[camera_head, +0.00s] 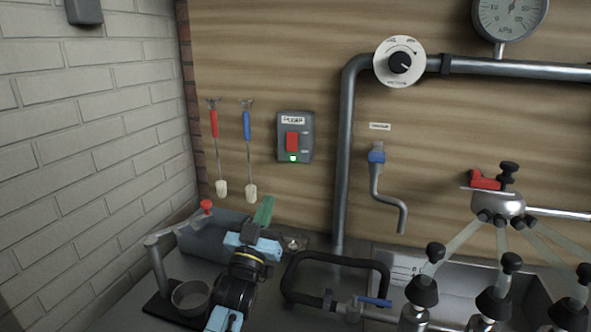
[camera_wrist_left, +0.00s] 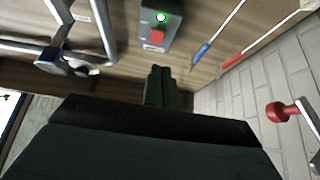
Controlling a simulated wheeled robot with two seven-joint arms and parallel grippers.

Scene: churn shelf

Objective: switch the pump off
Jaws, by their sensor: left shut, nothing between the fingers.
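In the left wrist view the box (camera_wrist_left: 160,22) is upside down, with the green lamp (camera_wrist_left: 161,17) lit and the red rocker (camera_wrist_left: 157,37) in sight. My left gripper (camera_head: 264,210) is shut and empty, below and to the left of the box and apart from it. Its green fingers (camera_wrist_left: 161,88) also show in the wrist view. My right gripper is not in view.
A red brush (camera_head: 214,124) and a blue brush (camera_head: 247,126) hang left of the box. A vertical pipe (camera_head: 346,150) and a dial (camera_head: 399,62) are to its right. A grey tank with a red knob (camera_head: 206,206) is beside my left arm. A black hose loop (camera_head: 335,258) lies right of it.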

